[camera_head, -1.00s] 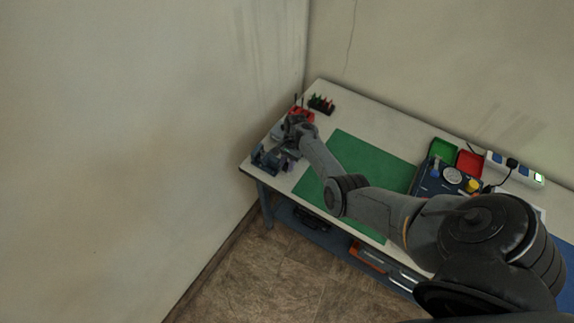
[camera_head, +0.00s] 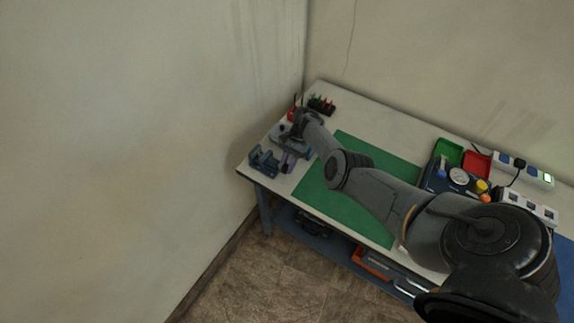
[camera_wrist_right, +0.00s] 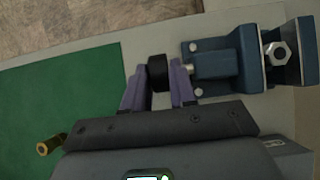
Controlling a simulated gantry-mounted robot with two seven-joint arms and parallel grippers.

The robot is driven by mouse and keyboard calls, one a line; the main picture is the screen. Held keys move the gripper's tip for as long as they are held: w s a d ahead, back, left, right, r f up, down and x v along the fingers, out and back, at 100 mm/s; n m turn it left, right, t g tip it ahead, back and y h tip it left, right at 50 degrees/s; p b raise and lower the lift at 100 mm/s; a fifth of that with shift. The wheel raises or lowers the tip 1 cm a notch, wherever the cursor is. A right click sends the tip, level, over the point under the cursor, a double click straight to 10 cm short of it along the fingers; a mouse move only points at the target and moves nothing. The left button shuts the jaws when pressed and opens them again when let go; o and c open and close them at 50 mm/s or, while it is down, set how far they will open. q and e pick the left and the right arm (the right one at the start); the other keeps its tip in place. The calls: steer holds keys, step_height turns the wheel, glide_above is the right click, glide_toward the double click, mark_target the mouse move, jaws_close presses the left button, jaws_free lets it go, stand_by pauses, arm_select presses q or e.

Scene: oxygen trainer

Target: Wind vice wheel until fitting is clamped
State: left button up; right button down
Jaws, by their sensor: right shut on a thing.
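The blue vice (camera_head: 264,159) stands at the left front corner of the bench. It fills the upper right of the right wrist view (camera_wrist_right: 228,55). Its black wheel (camera_wrist_right: 157,72) is on the end of the screw, between the purple fingers of my right gripper (camera_wrist_right: 158,88), which is shut on it. In the head view my right gripper (camera_head: 288,163) is beside the vice, with the wheel hidden or too small to see. A metallic hex fitting (camera_wrist_right: 278,54) sits between the vice jaws; I cannot tell whether both jaws touch it. My left gripper is not in view.
A green mat (camera_head: 335,205) covers the middle of the bench. A rack of small coloured items (camera_head: 321,104) is behind the vice. A red tray (camera_head: 477,164) and a green tray (camera_head: 448,152) are at the right. A brass piece (camera_wrist_right: 46,146) shows at the wrist view's lower left.

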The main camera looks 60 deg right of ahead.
steer(key=c, duration=1)
jaws_free()
steer(key=shift+s, duration=0.15)
steer(key=shift+d+r, duration=0.1)
steer(key=v, duration=1)
steer(key=shift+r, duration=0.25)
steer(key=shift+d, duration=0.1)
steer(key=shift+c, duration=0.3)
